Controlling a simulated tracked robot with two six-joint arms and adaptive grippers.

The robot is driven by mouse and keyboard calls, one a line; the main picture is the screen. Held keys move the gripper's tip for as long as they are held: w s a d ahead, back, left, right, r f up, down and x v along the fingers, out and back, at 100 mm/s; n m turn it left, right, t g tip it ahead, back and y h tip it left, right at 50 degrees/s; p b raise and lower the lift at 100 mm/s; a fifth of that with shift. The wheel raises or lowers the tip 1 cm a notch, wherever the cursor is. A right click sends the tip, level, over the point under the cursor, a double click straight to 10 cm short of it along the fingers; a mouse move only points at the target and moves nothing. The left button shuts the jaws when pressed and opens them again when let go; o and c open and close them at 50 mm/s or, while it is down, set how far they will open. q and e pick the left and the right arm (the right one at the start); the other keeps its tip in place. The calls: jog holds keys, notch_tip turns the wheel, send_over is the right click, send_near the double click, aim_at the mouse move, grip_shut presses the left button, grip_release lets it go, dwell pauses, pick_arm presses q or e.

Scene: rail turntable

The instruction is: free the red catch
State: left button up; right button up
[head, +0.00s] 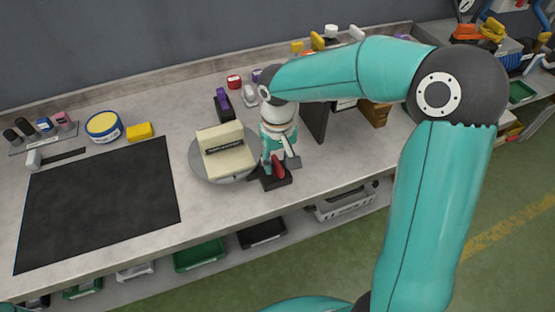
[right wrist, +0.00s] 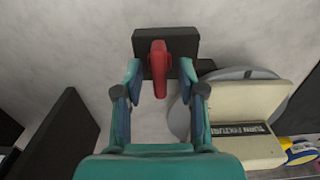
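The red catch (head: 279,171) stands on a small black block (head: 272,182) at the front edge of the bench, beside a round grey turntable (head: 197,170). A cream box with a dark label (head: 228,162) sits on the turntable. My right gripper (right wrist: 162,78) is open, its two fingertips on either side of the red catch (right wrist: 158,66), with a visible gap on both sides. The black block (right wrist: 183,40) lies just beyond the fingertips. In the head view my right gripper partly hides the catch and block. My left gripper is not in view.
A dark upright panel (head: 314,118) stands close to the right of my right gripper. A black mat (head: 100,200) covers the bench at left. A blue and yellow tin (head: 103,127), a yellow block (head: 139,131) and a purple-topped catch (head: 222,104) stand behind. Bins sit below the bench.

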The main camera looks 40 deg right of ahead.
grip_shut()
jog(key=shift+n, duration=0.5)
jog(key=n, duration=0.3)
jog(key=shift+n, duration=0.4)
jog(key=n, duration=0.4)
jog(key=n+p, duration=0.1)
jog(key=n, duration=0.4)
jog(key=shift+r, duration=0.1)
jog(key=n, duration=0.4)
jog(key=shift+w+p, duration=0.1)
jog(key=shift+p, duration=0.25)
jog(key=shift+n, duration=0.3)
grip_release()
